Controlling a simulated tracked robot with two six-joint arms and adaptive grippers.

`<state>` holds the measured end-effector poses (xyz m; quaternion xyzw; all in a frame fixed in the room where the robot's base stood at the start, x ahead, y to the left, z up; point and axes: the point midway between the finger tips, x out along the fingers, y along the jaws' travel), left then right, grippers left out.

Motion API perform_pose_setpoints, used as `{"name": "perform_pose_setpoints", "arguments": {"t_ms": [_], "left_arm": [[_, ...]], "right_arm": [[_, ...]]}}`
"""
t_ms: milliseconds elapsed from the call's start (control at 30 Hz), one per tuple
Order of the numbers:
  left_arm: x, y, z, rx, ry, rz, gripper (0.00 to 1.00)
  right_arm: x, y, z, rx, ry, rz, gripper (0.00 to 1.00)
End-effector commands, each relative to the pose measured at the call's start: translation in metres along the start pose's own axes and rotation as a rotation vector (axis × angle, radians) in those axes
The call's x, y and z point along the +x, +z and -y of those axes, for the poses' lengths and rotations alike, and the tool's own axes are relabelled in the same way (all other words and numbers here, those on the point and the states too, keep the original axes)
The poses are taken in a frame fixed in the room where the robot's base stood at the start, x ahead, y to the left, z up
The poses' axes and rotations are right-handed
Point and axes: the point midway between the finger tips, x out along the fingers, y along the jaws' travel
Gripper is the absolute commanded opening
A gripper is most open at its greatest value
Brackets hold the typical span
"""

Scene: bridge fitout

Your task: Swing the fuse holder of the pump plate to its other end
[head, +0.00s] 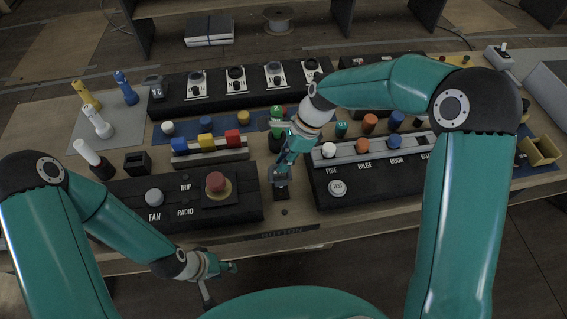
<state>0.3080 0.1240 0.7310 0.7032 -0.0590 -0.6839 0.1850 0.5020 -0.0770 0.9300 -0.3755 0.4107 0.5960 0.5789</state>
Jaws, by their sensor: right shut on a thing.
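My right gripper (281,172) reaches down between the two front panels. It is shut on a small dark part at a small black plate (281,194), which seems to be the pump plate with its fuse holder. The fingers hide most of the holder, so I cannot tell which end it lies at, and no label can be read there. My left gripper (226,268) hangs low in front of the table's front edge, away from the plate. Its fingers are too small and dark to tell whether they are open.
The panel with a red mushroom button (216,183) lies left of the plate. The panel with several coloured knobs and a white test button (338,187) lies right. A green-topped dark object (277,124) stands behind the gripper. A yellow box (541,151) is at the far right.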

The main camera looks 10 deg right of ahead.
Motion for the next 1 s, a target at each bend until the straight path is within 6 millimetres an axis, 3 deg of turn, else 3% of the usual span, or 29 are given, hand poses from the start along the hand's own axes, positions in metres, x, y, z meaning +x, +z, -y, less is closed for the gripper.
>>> {"name": "perform_pose_setpoints", "arguments": {"t_ms": [200,633,667,800,1000], "left_arm": [[-0.0026,0.0001,-0.0009,0.000,0.000,0.000,0.40],[-0.0024,0.0000,-0.0009,0.000,0.000,0.000,0.40],[-0.0024,0.0000,-0.0009,0.000,0.000,0.000,0.40],[-0.0024,0.0000,-0.0009,0.000,0.000,0.000,0.40],[-0.0027,0.0000,-0.0010,0.000,0.000,0.000,0.40]], "right_arm": [[-0.0011,-0.0027,0.0105,-0.005,-0.014,-0.004,0.00],[0.0001,-0.0035,0.0112,-0.005,-0.012,-0.005,0.00],[0.0002,-0.0036,0.0111,-0.005,-0.012,-0.005,0.18],[0.0003,-0.0034,0.0101,-0.005,-0.009,-0.005,0.39],[-0.0002,-0.0025,0.0092,-0.004,-0.006,-0.005,0.39]]}}
